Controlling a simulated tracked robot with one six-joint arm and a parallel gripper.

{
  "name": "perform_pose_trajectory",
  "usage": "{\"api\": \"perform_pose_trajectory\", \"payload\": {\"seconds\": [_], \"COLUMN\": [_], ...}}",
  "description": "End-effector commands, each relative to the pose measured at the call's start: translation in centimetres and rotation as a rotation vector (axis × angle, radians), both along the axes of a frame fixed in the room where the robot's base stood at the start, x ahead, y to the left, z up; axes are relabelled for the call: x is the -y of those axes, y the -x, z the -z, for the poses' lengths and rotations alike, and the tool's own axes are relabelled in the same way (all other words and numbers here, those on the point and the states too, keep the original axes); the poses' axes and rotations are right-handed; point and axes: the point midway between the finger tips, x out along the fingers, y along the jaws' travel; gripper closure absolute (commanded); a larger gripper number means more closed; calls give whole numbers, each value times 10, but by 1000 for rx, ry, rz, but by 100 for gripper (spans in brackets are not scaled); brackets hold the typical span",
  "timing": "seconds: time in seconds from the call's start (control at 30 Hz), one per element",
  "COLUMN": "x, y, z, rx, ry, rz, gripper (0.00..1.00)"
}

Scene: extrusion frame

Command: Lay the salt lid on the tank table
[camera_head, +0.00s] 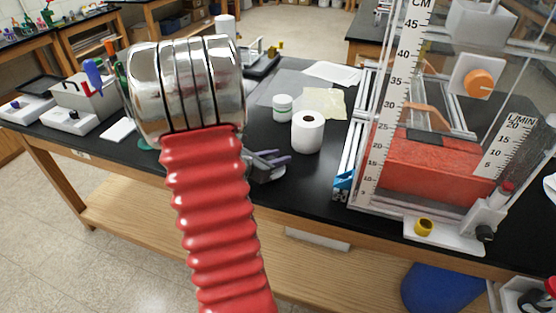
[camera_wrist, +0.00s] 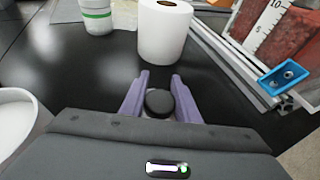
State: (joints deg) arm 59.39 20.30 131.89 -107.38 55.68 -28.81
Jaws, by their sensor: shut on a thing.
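My gripper (camera_wrist: 160,78) has purple fingers, shut on a small black round piece (camera_wrist: 158,102) that looks like the salt lid. In the head view my gripper (camera_head: 272,159) is low over the black table (camera_head: 318,165), left of and nearer than the white paper roll; the held piece is not clear there. Whether it touches the table I cannot tell. A white jar with a green band (camera_head: 283,107), possibly the salt jar, stands behind the roll; it also shows at the top of the wrist view (camera_wrist: 97,14).
The white roll (camera_head: 307,132) stands just ahead of my gripper. A clear tank (camera_head: 430,150) with a red block and scales stands at right. A blue clip (camera_wrist: 283,77) is by its rail. Papers (camera_head: 325,102) lie behind. Table between gripper and roll is bare.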

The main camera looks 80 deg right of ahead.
Motion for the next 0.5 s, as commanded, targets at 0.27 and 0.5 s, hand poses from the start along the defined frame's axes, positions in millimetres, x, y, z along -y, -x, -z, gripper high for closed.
{"api": "perform_pose_trajectory", "payload": {"seconds": [0.27, 0.5], "x": [0, 0], "y": [1, 1], "z": [12, 13], "rx": [1, 0], "ry": [2, 1], "rz": [1, 1], "gripper": [93, 93]}}
